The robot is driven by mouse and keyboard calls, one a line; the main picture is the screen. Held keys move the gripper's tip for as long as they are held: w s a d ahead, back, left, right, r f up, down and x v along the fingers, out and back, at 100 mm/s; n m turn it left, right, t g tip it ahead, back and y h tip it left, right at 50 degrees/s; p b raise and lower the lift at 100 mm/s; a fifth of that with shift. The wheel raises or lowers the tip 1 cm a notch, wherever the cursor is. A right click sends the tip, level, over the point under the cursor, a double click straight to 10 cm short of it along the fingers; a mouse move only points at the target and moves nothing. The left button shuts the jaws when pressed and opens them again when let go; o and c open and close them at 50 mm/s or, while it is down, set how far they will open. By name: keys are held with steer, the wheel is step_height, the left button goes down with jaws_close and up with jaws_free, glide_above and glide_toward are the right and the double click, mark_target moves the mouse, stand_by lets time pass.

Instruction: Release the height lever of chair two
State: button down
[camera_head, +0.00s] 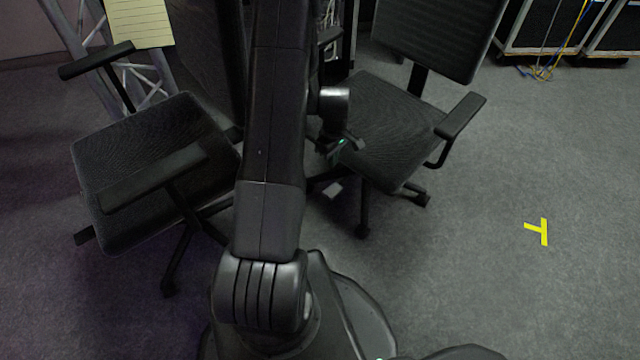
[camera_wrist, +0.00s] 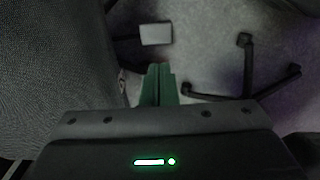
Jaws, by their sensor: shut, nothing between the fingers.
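Two dark office chairs stand on the carpet, a left chair (camera_head: 150,150) and a right chair (camera_head: 385,120); I see no number on either. A pale grey lever paddle (camera_head: 333,189) shows low by the left side of the right chair's seat. In the wrist view the paddle (camera_wrist: 156,33) sits on a dark rod, beyond my fingertips. My gripper (camera_wrist: 158,70) has green fingers, shut together and empty, pointing toward the paddle with a gap in the picture. In the head view my gripper (camera_head: 335,155) is beside the right chair's seat, partly hidden.
The chair seat (camera_wrist: 55,60) fills the left of the wrist view, close to my gripper. Chair base legs (camera_wrist: 248,75) lie to the right. A yellow note (camera_head: 140,22) hangs by a truss at the back left. A yellow floor mark (camera_head: 541,231) lies on open carpet at the right.

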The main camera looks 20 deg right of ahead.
mark_target(332, 191)
stand_by(0.3)
step_height(332, 191, down, 14)
steer(key=b, duration=0.4)
stand_by(0.4)
step_height(332, 191, down, 8)
steer(key=b, duration=0.5)
steer(key=shift+w+d+r+b, duration=0.15)
steer(key=shift+d+r+b, duration=0.1)
steer(key=shift+d+b, duration=0.15)
steer(key=shift+d, duration=0.1)
